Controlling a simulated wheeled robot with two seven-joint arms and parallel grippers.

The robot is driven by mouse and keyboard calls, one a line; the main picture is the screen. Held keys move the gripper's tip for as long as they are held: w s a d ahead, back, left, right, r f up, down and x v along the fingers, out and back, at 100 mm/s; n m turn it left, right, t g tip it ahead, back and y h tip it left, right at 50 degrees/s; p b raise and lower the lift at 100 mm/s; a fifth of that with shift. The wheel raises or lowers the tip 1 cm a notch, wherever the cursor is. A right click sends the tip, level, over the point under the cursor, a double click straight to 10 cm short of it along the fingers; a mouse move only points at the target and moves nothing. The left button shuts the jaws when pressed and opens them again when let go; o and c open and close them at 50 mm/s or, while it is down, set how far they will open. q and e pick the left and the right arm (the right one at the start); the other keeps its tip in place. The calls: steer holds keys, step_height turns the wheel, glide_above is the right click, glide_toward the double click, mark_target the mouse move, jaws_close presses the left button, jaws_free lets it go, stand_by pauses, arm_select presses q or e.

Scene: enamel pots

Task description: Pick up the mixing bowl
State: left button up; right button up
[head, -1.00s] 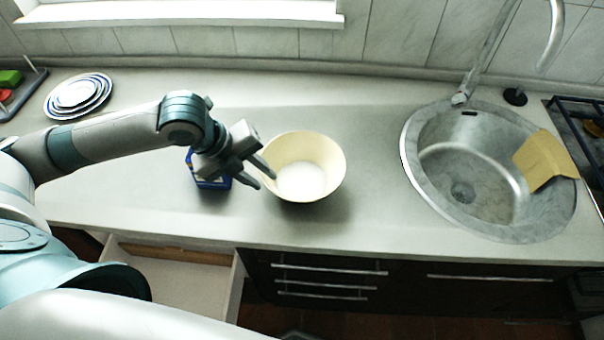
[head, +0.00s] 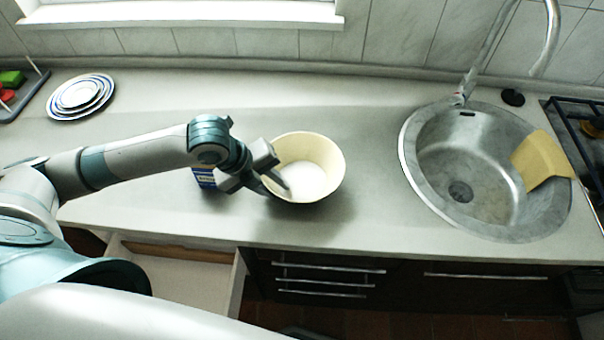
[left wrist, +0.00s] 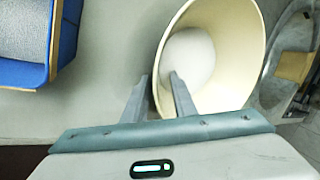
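The mixing bowl (head: 326,152) is cream-coloured with a white inner bottom and stands upright on the counter, left of the sink. My left gripper (head: 278,188) is at the bowl's near-left rim. In the left wrist view, the bowl (left wrist: 238,80) fills the upper right. The left gripper's two fingers (left wrist: 158,88) are apart there, one outside the bowl's wall and one over its inside, with the rim between them. I see no clear contact with the wall. My right gripper is not in view.
A blue box (head: 204,177) stands close left of the bowl, partly behind my left arm; it also shows in the left wrist view (left wrist: 68,30). Stacked plates (head: 80,96) lie at the back left. The sink (head: 412,165) holds a yellow cloth-like piece (head: 543,160). An open drawer (head: 180,280) is below the counter.

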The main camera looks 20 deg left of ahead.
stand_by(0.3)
arm_select(q)
jaws_close()
stand_by(1.3)
